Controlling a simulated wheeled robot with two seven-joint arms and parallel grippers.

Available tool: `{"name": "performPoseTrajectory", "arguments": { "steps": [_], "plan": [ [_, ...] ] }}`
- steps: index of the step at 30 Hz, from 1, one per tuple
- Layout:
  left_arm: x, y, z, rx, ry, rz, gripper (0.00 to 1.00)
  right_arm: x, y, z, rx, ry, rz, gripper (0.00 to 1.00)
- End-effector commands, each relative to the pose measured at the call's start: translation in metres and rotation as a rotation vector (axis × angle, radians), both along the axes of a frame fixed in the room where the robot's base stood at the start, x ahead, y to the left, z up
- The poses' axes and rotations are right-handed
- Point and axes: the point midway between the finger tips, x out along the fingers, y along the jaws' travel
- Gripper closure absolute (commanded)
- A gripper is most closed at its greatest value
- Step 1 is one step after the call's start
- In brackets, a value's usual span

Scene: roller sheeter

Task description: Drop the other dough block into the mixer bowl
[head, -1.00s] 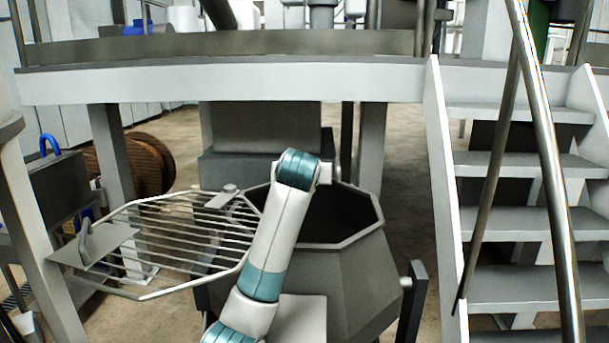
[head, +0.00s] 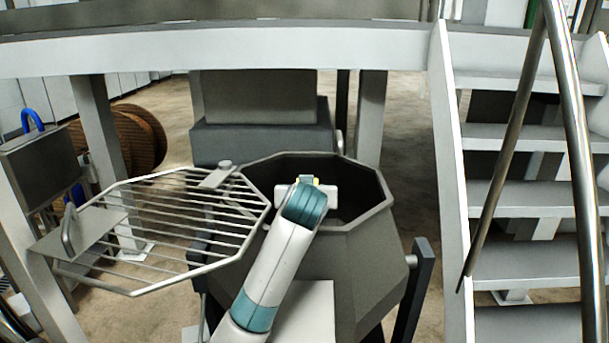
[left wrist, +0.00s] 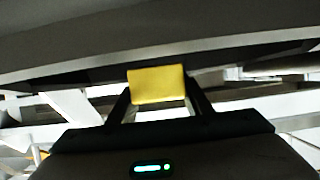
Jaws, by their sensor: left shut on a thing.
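The mixer bowl (head: 365,270) is a dark grey octagonal vessel with a wide open mouth, at the centre of the head view. One arm reaches across its near rim. My left gripper (head: 307,186) is over the mouth, mostly hidden behind the arm's teal joint. In the left wrist view, its two dark fingers are shut on a yellow dough block (left wrist: 157,84). My right gripper is in neither view.
A barred grille lid (head: 160,276) stands open at the bowl's left. Metal stairs (head: 525,222) with a handrail (head: 572,150) are at the right. A platform beam (head: 230,50) crosses behind the bowl. A brown cable reel (head: 140,135) stands at the back left.

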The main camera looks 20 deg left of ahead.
Motion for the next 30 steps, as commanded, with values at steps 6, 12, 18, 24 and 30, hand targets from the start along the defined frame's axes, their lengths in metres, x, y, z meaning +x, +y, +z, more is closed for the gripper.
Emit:
{"name": "performPoseTrajectory", "arguments": {
  "steps": [6,12,18,24,30],
  "plan": [
    [-0.0075,-0.004,-0.0106,0.0,-0.002,0.001,0.84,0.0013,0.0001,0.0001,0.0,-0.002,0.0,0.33],
    [-0.0085,-0.0047,-0.0121,0.0,-0.002,0.001,0.84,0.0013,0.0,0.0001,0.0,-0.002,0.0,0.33],
    [-0.0083,-0.0046,-0.012,0.0,-0.002,0.001,0.41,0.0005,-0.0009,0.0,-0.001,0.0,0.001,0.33],
    [-0.0082,-0.0045,-0.0123,0.0,-0.001,0.001,0.33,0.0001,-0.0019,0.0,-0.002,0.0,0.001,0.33],
    [-0.0094,-0.0051,-0.0126,-0.001,0.0,0.001,0.33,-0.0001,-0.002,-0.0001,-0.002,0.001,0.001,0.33]
  ]
}}
